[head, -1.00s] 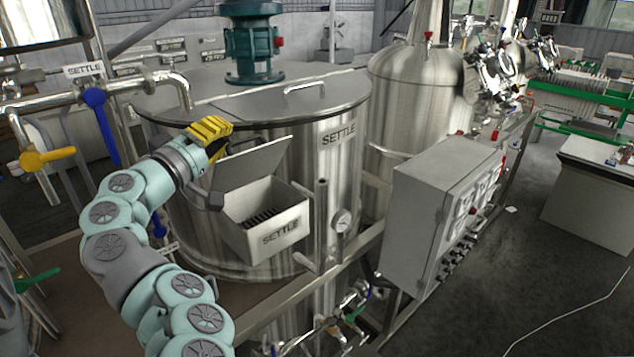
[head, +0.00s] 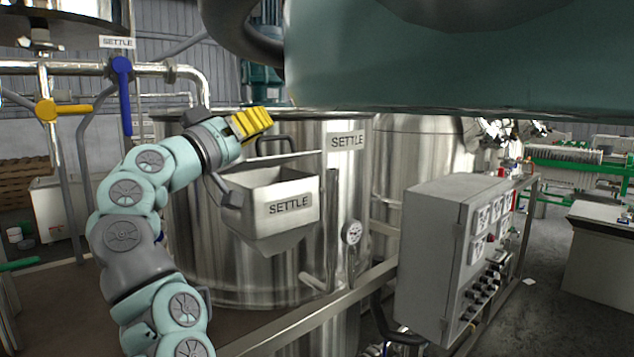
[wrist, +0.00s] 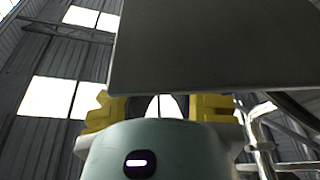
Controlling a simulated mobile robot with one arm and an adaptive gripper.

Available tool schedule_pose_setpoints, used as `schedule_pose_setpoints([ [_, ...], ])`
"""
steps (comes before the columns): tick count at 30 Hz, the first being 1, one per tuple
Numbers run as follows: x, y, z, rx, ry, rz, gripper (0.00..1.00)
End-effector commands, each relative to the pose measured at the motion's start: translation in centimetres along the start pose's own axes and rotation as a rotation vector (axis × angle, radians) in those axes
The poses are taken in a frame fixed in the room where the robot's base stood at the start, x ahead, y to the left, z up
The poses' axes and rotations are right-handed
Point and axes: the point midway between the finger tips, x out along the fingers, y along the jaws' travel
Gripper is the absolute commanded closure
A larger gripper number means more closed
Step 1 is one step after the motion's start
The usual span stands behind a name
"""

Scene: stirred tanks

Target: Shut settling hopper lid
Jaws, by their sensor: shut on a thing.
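The settling hopper (head: 289,205) is a pale box with a sloped bottom on the side of the steel tank, labelled SETTLE. Its lid (head: 282,161) shows as a thin, nearly edge-on plate above the box, so its exact angle is hard to tell. A dark loop handle (head: 276,138) stands on the lid. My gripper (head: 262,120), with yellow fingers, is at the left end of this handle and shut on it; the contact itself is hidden. In the wrist view the grey lid (wrist: 215,45) fills the upper right, beyond my gripper (wrist: 160,108).
The steel tank (head: 200,240) stands right behind the hopper. A gauge (head: 352,232) and a grey control box (head: 440,250) are to the right. Pipes with a blue valve handle (head: 122,95) are at the left. A close teal shape blocks the upper right of the head view.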

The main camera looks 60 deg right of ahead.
Motion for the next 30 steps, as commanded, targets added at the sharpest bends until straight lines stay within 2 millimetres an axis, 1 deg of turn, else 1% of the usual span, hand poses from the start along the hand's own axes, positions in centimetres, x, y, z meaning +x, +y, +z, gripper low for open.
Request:
schedule_pose_setpoints([
  [1,-0.4,-0.4,1.3,0.033,0.001,0.012,1.00],
  [12,-0.8,0.1,3.1,0.212,0.002,0.071,1.00],
  [21,-1.1,0.4,3.6,0.288,0.002,0.098,1.00],
  [30,-1.1,0.5,3.5,0.304,0.003,0.102,1.00],
])
